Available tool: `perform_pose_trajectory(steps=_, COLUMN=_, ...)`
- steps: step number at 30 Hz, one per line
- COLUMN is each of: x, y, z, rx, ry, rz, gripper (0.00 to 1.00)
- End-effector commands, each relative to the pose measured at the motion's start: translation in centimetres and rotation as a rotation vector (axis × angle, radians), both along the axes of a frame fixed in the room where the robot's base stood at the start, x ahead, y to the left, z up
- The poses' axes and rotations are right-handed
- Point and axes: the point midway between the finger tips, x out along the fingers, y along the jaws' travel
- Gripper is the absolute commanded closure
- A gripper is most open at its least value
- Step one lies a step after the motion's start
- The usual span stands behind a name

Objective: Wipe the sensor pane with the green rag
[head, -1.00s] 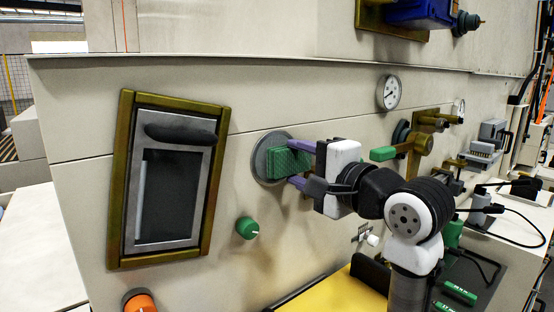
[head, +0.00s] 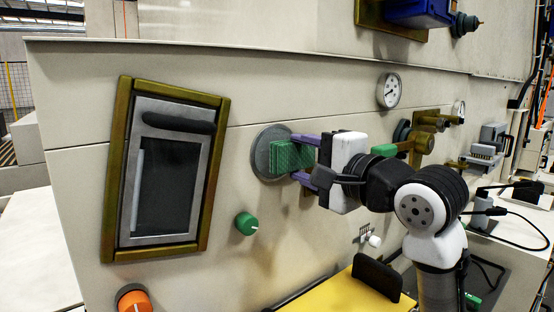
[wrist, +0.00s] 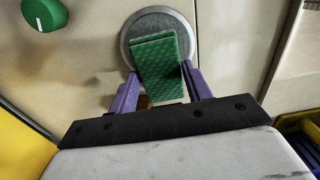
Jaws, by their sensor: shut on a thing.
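The green rag (head: 284,158) is a folded, textured pad between the purple fingers of my gripper (head: 303,158). The gripper is shut on it and faces the machine wall. The rag lies in front of a round grey disc (head: 261,165) on the wall, which I take for the sensor pane. It covers the disc's middle and right part. In the wrist view the rag (wrist: 158,70) overlaps the middle and lower part of the disc (wrist: 158,19), whose upper rim shows. I cannot tell whether rag and disc touch. The disc's face behind the rag is hidden.
A dark framed window (head: 168,185) is left of the disc. A green knob (head: 246,223) and an orange knob (head: 133,299) sit below. A gauge (head: 389,91) and brass fittings (head: 422,140) are to the right. A yellow surface (head: 345,292) lies below my arm.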

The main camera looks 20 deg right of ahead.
Motion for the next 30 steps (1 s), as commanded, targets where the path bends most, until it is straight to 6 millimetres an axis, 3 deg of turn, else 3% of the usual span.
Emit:
perform_pose_trajectory(steps=8, x=-0.4, y=-0.2, z=0.1, rx=0.001, ry=-0.002, rz=0.000, gripper=0.76)
perform_pose_trajectory(steps=18, x=-3.6, y=-1.3, z=0.1, rx=0.001, ry=-0.002, rz=-0.001, gripper=0.76)
perform_pose_trajectory(steps=30, x=-3.8, y=-1.4, z=0.0, rx=-0.001, ry=-0.001, rz=0.000, gripper=0.76)
